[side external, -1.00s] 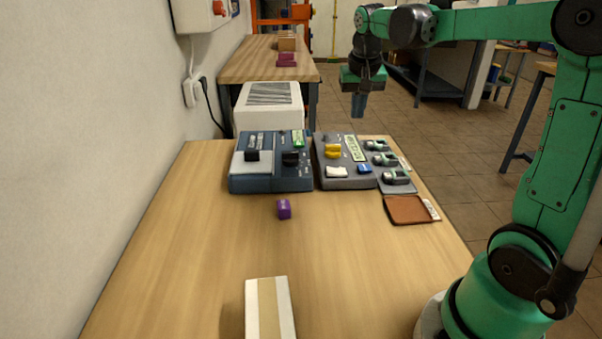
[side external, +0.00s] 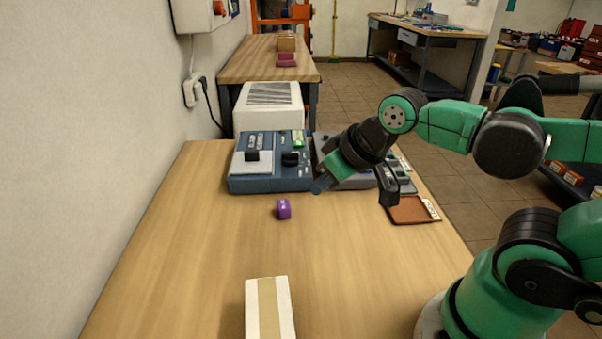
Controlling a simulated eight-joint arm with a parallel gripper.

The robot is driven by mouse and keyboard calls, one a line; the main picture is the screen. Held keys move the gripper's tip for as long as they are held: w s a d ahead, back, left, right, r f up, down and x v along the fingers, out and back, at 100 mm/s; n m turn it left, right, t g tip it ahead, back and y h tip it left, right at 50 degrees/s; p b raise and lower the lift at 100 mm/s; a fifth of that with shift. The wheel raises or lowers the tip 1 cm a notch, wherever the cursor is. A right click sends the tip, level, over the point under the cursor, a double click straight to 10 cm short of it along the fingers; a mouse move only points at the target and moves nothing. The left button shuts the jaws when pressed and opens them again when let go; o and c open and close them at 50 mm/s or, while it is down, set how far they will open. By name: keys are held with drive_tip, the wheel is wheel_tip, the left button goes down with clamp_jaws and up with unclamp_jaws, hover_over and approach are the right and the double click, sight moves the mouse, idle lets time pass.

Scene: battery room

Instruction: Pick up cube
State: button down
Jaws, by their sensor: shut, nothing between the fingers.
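A small purple cube (side external: 284,209) with a pale mark on it sits on the wooden table, left of centre in the side view. My gripper (side external: 318,187) is tilted, pointing down and to the left. It is shut and empty, above the table to the upper right of the cube and apart from it. The wrist hides much of the right-hand grey device.
A blue-grey device (side external: 270,178) with black knobs stands behind the cube. A grey device (side external: 350,181) stands beside it, with a brown pad (side external: 408,211) to its right. A white and tan box (side external: 269,308) lies at the front. The table around the cube is clear.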

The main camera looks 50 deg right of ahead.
idle(0.4)
drive_tip(key=shift+c, duration=1.4)
unclamp_jaws()
